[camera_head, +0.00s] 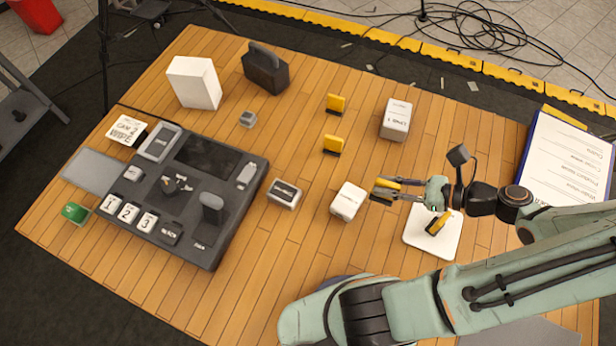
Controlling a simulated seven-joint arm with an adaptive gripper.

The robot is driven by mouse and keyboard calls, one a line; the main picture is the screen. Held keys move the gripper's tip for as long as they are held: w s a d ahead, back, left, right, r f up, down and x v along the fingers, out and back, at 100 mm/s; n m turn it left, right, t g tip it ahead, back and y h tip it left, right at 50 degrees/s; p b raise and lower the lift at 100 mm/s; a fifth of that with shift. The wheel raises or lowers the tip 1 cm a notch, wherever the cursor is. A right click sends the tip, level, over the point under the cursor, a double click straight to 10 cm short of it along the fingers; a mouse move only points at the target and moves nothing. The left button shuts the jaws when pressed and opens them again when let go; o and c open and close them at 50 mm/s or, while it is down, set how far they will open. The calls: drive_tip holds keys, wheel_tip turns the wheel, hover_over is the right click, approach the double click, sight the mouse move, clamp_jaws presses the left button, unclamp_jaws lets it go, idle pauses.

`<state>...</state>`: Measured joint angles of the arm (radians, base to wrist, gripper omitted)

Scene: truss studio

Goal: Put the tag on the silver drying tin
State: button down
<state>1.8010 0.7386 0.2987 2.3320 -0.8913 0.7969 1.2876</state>
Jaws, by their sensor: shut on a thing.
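My gripper (384,190) is shut on a yellow tag (387,184) and holds it just right of a white labelled box (348,201). Whether the tag touches that box cannot be told. A small silver-grey tin (284,194) with a dark label strip sits left of the white box; it looks like the silver drying tin, but its print is too small to read. Two more yellow tags (335,104) (332,146) stand on the table further back. Another yellow-and-black piece (439,223) rests on a white square plate (430,242) under my wrist.
A pale labelled box (396,119) stands behind my gripper. A black tray (205,213) with numbered cards and camera gear fills the left. The wood table (262,275) is clear in front.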

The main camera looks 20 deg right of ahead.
drive_tip(key=w+d+m+h, duration=0.2)
drive_tip(key=w, duration=0.1)
drive_tip(key=n+g+y, duration=0.4)
drive_tip(key=n+y, duration=0.1)
drive_tip(key=n, duration=0.1)
hover_over(284, 192)
wheel_tip(284, 192, down, 9)
drive_tip(key=shift+r, duration=0.2)
drive_tip(key=shift+f, duration=0.4)
drive_tip(key=c, duration=1.1)
unclamp_jaws()
drive_tip(key=shift+f, duration=0.1)
drive_tip(key=shift+c, duration=0.2)
